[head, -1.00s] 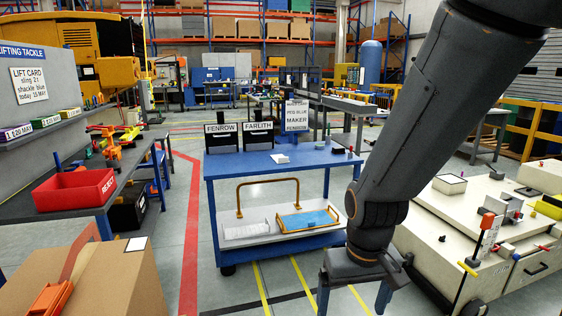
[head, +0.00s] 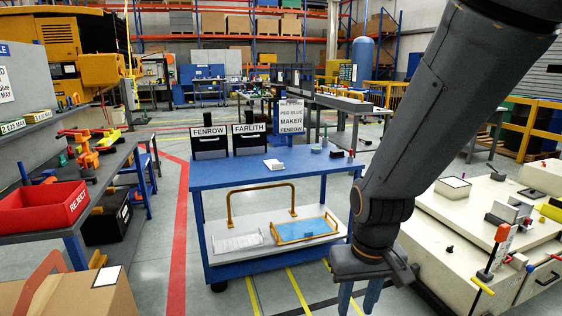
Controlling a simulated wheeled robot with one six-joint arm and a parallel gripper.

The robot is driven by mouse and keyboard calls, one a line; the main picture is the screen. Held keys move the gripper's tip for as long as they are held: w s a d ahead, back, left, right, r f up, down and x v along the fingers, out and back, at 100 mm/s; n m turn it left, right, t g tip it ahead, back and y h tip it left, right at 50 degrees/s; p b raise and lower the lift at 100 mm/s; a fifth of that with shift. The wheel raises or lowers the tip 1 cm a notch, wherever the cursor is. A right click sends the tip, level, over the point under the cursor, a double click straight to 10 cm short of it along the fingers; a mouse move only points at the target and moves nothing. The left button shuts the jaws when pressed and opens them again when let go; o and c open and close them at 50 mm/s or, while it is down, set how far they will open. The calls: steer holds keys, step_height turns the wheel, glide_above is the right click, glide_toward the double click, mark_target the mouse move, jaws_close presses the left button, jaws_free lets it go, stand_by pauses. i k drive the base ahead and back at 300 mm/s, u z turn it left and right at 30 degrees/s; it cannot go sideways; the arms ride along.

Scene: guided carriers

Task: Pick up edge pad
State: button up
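I cannot tell for sure which thing is the edge pad. Small orange pieces (head: 84,154) lie on the grey workbench (head: 110,172) at the left, too small to identify. My gripper (head: 358,303) hangs at the bottom, right of the blue cart (head: 260,176). Its two fingers point down and stand apart, with nothing seen between them. The fingertips are near the bottom edge of the picture.
A red REJECT bin (head: 42,207) sits at the left bench's near end. The cart carries a white block (head: 273,165), small pieces and, below, an orange-rimmed tray (head: 304,229). A cream machine (head: 500,225) stands right. A cardboard box (head: 75,295) is near left.

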mark_target(274, 162)
steer(key=i, duration=1.8)
steer(key=u, duration=0.5)
steer(key=i, duration=1.5)
steer(key=u, duration=0.35)
